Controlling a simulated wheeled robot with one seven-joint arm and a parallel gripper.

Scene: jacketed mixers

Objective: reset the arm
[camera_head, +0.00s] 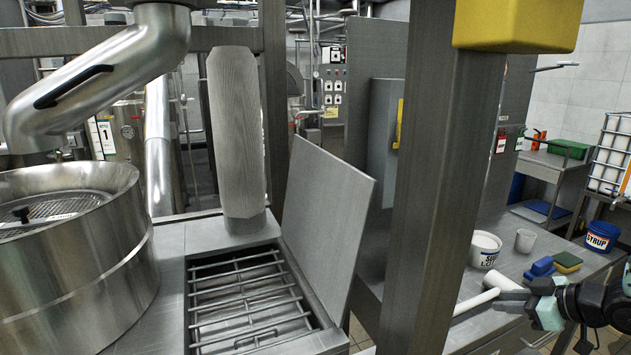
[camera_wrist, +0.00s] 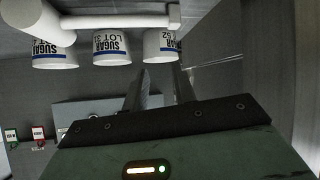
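My gripper (camera_head: 515,301) is at the lower right of the head view, low over the metal table. Its dark fingers also show in the wrist view (camera_wrist: 159,74), spread apart with a gap between them. Nothing shows between them there. A white cylindrical piece (camera_head: 476,302) lies close to the fingertips in the head view. Whether it touches them I cannot tell. My arm runs out of the head view at the right edge.
A metal post (camera_head: 437,190) stands left of my gripper. A white tub (camera_head: 485,250), a white cup (camera_head: 525,241), blue and yellow-green blocks (camera_head: 567,262) and a blue bucket (camera_head: 601,237) stand behind it. The wrist view shows several sugar tubs (camera_wrist: 112,49) and a white pipe-like piece (camera_wrist: 120,22).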

